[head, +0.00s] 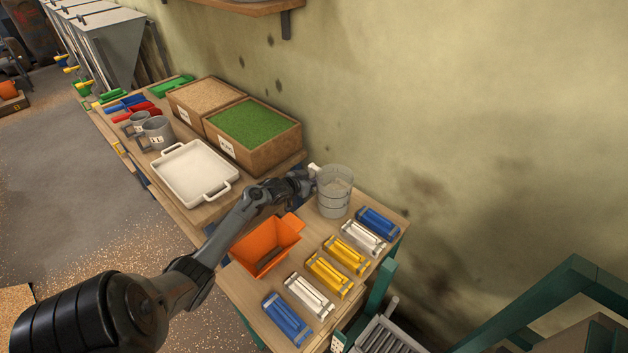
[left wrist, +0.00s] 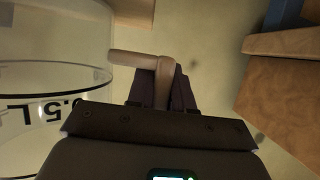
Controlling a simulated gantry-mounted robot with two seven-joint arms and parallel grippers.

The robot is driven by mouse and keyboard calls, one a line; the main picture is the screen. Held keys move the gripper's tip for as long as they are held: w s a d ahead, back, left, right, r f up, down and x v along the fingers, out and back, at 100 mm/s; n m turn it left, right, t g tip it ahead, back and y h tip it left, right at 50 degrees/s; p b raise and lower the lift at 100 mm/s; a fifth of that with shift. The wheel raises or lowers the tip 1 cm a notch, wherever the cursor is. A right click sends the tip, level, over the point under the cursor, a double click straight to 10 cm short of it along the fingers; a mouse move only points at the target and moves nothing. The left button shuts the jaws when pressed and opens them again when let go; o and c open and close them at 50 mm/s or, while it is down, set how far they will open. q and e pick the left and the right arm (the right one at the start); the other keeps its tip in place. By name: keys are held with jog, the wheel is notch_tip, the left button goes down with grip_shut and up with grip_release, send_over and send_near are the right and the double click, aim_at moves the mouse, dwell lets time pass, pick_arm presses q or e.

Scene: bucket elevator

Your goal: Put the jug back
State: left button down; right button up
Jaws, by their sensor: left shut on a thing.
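The clear jug (head: 334,190) is upright at the back left corner of the near table, close to the wall. I cannot tell whether its base touches the table. My left gripper (head: 309,178) is at the jug's left side. In the left wrist view the clear jug (left wrist: 45,85) fills the left edge and shows a "0.5 L" mark. There my left gripper (left wrist: 163,92) is shut on the jug's pale handle (left wrist: 160,68). My right gripper is in neither view.
An orange bin (head: 266,248) and several blue, white and yellow pieces (head: 326,275) stand near the jug. Behind are a white tray (head: 194,174), boxes of green (head: 255,125) and tan grain (head: 207,97), and grey measuring cups (head: 157,132). The wall is close behind.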

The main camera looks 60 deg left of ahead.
pick_arm(q)
jog(key=c, duration=1.4)
grip_release()
jog(key=shift+f, duration=0.1)
jog(key=o, duration=0.4)
jog(key=shift+s+d+r+p, duration=0.1)
jog(key=shift+s+r+p, duration=0.2)
jog(key=shift+s+r, duration=0.2)
jog(key=p+v, duration=0.2)
jog(key=v, duration=0.8)
jog(key=shift+s+d, duration=0.1)
jog(key=shift+s, duration=0.3)
jog(key=shift+p, duration=0.3)
